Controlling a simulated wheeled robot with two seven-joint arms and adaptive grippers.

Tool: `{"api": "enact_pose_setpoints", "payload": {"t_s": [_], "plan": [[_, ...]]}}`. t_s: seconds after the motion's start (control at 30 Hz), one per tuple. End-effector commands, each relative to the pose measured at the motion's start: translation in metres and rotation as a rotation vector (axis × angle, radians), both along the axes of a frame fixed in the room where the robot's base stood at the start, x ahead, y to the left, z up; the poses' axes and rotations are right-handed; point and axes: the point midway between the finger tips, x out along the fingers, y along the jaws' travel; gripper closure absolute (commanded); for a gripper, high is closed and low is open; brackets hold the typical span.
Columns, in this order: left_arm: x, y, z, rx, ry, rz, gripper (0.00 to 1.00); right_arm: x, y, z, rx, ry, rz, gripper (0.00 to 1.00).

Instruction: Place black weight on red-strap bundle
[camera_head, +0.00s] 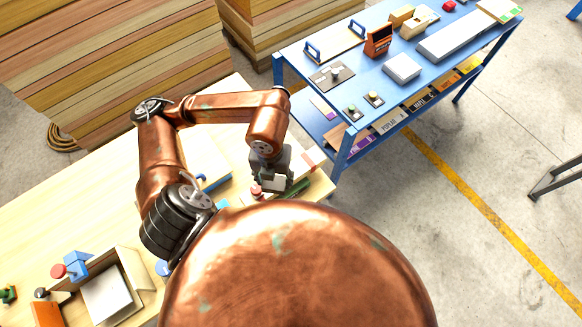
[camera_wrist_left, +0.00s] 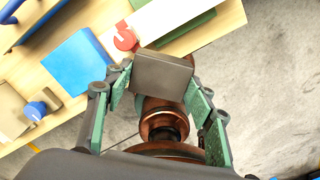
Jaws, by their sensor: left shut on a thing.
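My left gripper (camera_head: 273,184) is over the near right end of the pale wooden bench in the head view. In the left wrist view, its green-padded fingers (camera_wrist_left: 158,88) are shut on a dark grey-brown block, the black weight (camera_wrist_left: 162,72). The weight is held at the fingertips, near the bench edge. A pale piece with a red band (camera_head: 310,159), which looks like the red-strap bundle, lies just beyond the gripper. Red also shows beside pale sheets (camera_wrist_left: 119,40) in the wrist view. The weight hides part of this area, so contact cannot be told. My right gripper is not in view.
A blue shelf cart (camera_head: 345,140) with boxes and tools stands at the right. A blue-covered item (camera_wrist_left: 80,62) lies on the bench. An open wooden box (camera_head: 127,270) stands at the lower left. Stacked lumber (camera_head: 90,60) is behind the bench.

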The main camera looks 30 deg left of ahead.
Motion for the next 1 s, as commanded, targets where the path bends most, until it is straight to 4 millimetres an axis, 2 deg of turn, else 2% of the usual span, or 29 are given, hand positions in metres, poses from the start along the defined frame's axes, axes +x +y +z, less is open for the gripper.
{"api": "enact_pose_setpoints", "payload": {"t_s": [0.03, 0.1, 0.37, 0.5, 0.7, 1.0], "plan": [[0.006, 0.001, -0.008, 0.001, -0.004, 0.002, 1.0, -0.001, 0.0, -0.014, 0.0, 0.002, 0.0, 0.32], [0.021, 0.001, -0.008, -0.002, 0.002, 0.007, 1.0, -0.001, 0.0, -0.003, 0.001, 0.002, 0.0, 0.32], [0.075, 0.006, -0.03, -0.001, 0.001, 0.005, 1.0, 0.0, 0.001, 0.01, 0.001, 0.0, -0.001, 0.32], [0.093, 0.007, -0.056, -0.003, 0.002, 0.003, 1.0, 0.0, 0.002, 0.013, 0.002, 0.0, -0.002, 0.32], [0.112, 0.009, -0.078, -0.002, -0.001, 0.0, 1.0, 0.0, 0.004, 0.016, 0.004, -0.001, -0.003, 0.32], [0.121, 0.009, -0.094, -0.002, 0.002, -0.001, 1.0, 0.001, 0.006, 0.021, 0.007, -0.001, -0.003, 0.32]]}}
